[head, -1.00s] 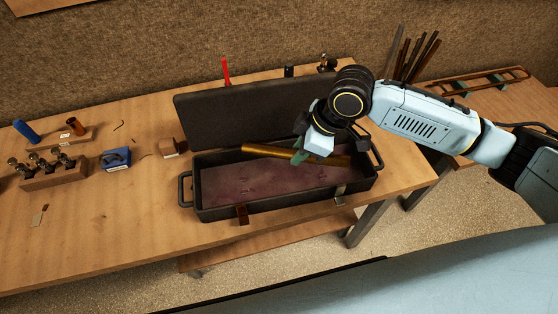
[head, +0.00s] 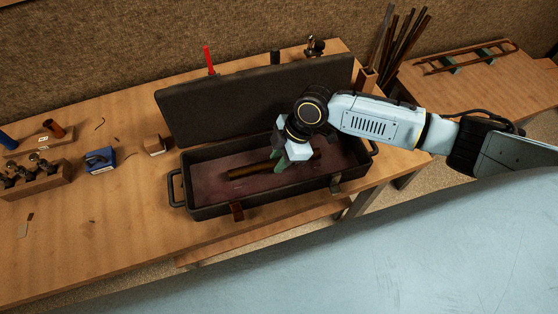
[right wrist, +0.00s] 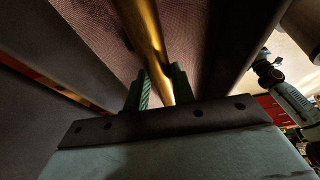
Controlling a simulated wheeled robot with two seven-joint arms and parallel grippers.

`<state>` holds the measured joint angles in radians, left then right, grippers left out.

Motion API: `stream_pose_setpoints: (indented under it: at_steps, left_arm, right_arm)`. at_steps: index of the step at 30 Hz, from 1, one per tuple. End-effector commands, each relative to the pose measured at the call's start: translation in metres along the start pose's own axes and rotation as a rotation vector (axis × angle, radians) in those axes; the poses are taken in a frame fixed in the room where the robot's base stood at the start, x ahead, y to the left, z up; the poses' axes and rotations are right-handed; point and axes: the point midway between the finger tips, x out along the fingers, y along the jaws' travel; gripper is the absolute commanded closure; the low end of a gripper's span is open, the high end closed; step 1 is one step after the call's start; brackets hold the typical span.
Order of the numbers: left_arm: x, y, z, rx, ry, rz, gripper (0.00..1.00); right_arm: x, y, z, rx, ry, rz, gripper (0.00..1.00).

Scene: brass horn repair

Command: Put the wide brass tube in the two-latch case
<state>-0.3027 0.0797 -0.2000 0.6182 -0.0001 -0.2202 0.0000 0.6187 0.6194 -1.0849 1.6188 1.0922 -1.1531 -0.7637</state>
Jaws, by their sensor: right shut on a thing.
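The two-latch case (head: 186,196) stands open on the bench, its dark lid (head: 225,105) tipped back and its lining dull red. The wide brass tube (head: 250,170) is inside the case walls, low over the lining and lying roughly lengthwise. I cannot tell whether it touches the floor of the case. My right gripper (head: 279,165) reaches down into the case and is shut on the tube. In the right wrist view the tube (right wrist: 146,40) runs between the two green fingers (right wrist: 157,90). My left gripper is not in view.
Left of the case are a small wooden block (head: 154,145), a blue block (head: 100,160) and a wooden rack (head: 38,180) of several valves. A red upright tool (head: 209,60) stands behind the lid. Dark rods (head: 400,45) stand at the back right.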

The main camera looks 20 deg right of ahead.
Motion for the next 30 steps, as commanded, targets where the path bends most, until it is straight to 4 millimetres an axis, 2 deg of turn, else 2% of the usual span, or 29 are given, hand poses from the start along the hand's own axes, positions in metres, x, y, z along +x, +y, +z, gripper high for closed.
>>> stream_pose_setpoints:
  at_steps: [3, 13, 14, 18, 26, 30]
  left_arm:
    - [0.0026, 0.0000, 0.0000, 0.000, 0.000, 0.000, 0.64]
    - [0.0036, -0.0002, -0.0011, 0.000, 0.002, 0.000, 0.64]
    - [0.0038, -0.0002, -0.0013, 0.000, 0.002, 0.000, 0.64]
    - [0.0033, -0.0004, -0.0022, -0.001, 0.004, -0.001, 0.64]
    - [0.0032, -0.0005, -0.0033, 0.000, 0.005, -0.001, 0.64]
    - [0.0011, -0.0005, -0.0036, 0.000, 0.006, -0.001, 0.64]
  right_arm:
    - [0.0152, -0.0004, 0.0056, 0.001, 0.001, -0.001, 1.00]
    - [0.0179, 0.0000, 0.0070, 0.000, 0.001, 0.001, 1.00]
    - [0.0184, -0.0002, 0.0074, 0.000, 0.000, 0.001, 0.74]
    - [0.0176, -0.0001, 0.0071, 0.000, 0.000, 0.001, 0.56]
    - [0.0174, -0.0001, 0.0070, 0.000, 0.000, 0.001, 0.53]
    - [0.0102, 0.0003, 0.0062, 0.000, 0.000, 0.002, 0.53]
